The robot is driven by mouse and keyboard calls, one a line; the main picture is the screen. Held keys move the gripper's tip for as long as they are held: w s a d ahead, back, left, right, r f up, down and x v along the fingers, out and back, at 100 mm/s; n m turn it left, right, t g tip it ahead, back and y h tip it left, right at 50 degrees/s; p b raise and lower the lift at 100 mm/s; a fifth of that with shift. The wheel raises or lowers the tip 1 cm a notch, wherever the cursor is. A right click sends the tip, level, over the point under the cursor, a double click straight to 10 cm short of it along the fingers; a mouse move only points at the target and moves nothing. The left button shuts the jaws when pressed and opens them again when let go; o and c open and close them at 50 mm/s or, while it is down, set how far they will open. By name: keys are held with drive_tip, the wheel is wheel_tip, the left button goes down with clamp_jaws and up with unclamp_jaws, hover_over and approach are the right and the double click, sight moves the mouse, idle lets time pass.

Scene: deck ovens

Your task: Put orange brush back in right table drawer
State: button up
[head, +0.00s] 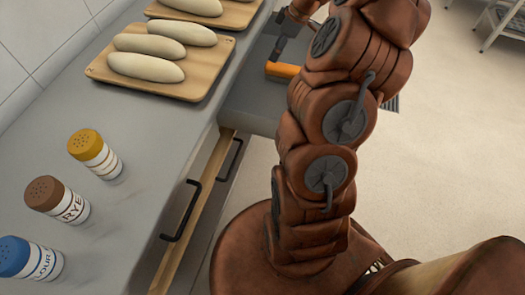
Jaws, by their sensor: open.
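An orange brush (282,70) shows in the upper middle of the head view, on or just over a grey surface (245,108) that juts out from the table (110,240). Part of it is hidden behind my arm. My gripper (278,50) is open at the brush's left end. Whether its fingers touch the brush is hard to tell. Two dark drawer handles (182,212) and (231,160) show along the table's front. A pale wooden strip (195,220) runs beside them. I cannot tell which drawer is the right one, and no drawer interior shows clearly.
A wooden board (105,73) with pale loaves lies on the table, with another board (240,12) behind it. A yellow-topped shaker (95,153), a brown-topped shaker (57,200) and a blue-topped shaker (30,258) stand in front. Open floor lies to the right.

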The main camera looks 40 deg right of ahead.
drive_tip(key=s+a+r+m+g, duration=0.1)
drive_tip(key=s+a+r, duration=0.15)
drive_tip(key=a, duration=0.55)
drive_tip(key=s+a+r+g, duration=0.15)
drive_tip(key=s+a, duration=0.25)
drive_tip(key=a, duration=0.4)
drive_tip(key=s+a+r+m, duration=0.1)
drive_tip(key=s+a+r, duration=0.2)
drive_tip(key=a, duration=0.5)
drive_tip(key=s+a+f+m+g+h, duration=0.1)
drive_tip(key=s+a+m, duration=0.1)
drive_tip(key=s, duration=0.8)
drive_tip(key=s+a+f+m+g+h, duration=0.1)
drive_tip(key=s+a+m+h, duration=0.1)
drive_tip(key=s, duration=0.9)
drive_tip(key=shift+a+m, duration=0.5)
drive_tip(key=shift+a, duration=0.65)
drive_tip(key=shift+g, duration=0.25)
wheel_tip(320, 180, up, 7)
drive_tip(key=p, duration=0.7)
